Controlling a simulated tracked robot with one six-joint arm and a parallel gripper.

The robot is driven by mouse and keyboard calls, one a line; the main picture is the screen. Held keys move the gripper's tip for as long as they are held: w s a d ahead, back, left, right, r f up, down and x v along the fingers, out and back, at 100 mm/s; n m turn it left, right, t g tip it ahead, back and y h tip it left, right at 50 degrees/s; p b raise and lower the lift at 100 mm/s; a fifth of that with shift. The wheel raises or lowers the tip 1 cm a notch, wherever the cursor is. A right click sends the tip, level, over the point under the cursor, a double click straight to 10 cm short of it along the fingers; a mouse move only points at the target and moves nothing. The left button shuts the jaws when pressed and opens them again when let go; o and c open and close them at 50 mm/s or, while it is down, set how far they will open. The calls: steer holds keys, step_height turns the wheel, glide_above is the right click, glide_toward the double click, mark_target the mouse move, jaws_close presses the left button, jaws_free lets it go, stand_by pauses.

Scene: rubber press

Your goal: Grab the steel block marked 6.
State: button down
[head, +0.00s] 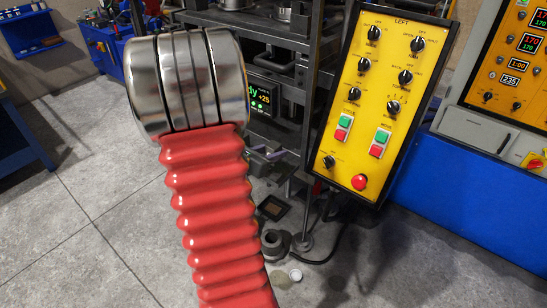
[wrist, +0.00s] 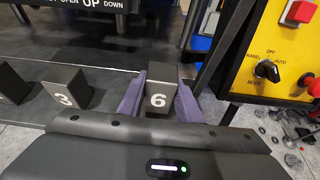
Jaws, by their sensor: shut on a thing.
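The steel block marked 6 (wrist: 158,102) is a dark block with a white number, at the middle of the wrist view. My gripper (wrist: 162,80) has a purple finger on each side of it and is shut on it. The block appears to be at the right end of the dark shelf; whether it still rests there I cannot tell. In the head view my own arm hides the block and most of the gripper; a bit of purple finger (head: 272,154) shows past it.
A block marked 3 (wrist: 67,88) and another block (wrist: 10,84) at the left edge stand on the dark shelf (wrist: 108,82). A yellow control panel (head: 385,95) is close on the right; it also shows in the wrist view (wrist: 272,45). Loose parts (head: 275,243) lie on the floor.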

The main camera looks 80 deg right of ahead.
mark_target(273, 144)
step_height(273, 144, up, 7)
steer(key=shift+r, duration=0.2)
stand_by(0.3)
steer(key=shift+w, duration=0.1)
stand_by(0.4)
